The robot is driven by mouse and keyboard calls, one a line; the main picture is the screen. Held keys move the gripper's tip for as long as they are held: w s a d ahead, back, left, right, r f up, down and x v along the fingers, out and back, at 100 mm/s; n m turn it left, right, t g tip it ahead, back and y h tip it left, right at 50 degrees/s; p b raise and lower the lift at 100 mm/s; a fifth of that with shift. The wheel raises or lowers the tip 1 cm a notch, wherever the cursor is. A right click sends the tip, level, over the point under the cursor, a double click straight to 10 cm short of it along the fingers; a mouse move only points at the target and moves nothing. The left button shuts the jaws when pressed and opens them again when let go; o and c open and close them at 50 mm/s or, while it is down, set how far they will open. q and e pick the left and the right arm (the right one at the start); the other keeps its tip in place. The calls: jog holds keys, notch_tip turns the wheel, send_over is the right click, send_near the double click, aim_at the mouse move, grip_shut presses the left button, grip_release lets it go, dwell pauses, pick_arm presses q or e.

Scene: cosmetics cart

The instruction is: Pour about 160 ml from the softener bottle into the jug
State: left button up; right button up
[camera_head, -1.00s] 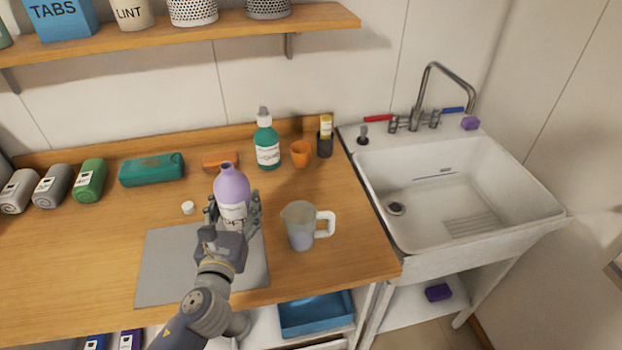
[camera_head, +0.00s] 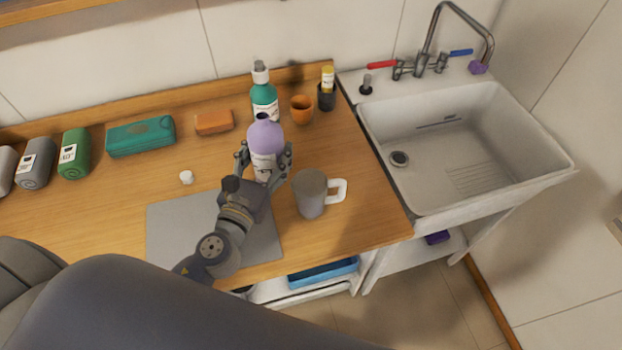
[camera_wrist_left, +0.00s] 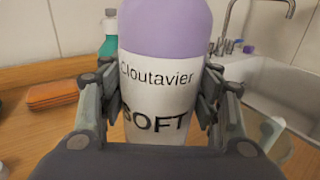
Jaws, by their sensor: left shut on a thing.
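The softener bottle (camera_head: 265,138) is purple with a white label and an open dark mouth. My left gripper (camera_head: 264,165) is shut around its label part. In the left wrist view the bottle (camera_wrist_left: 165,28) stands upright between the fingers of my left gripper (camera_wrist_left: 160,100), with "SOFT" readable on the label. The jug (camera_head: 311,196), grey and translucent with a white handle on its right, stands on the counter just right of the bottle, apart from it. Part of the jug shows at the right in the wrist view (camera_wrist_left: 272,135). My right gripper does not show.
Behind are a green bottle (camera_head: 264,98), an orange cup (camera_head: 302,109) and an orange block (camera_head: 214,122). The sink (camera_head: 470,150) is at right. A large dark part of mine covers the bottom left.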

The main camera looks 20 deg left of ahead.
pick_arm(q)
jog(key=shift+r+m, duration=0.15)
jog(key=shift+m, duration=0.15)
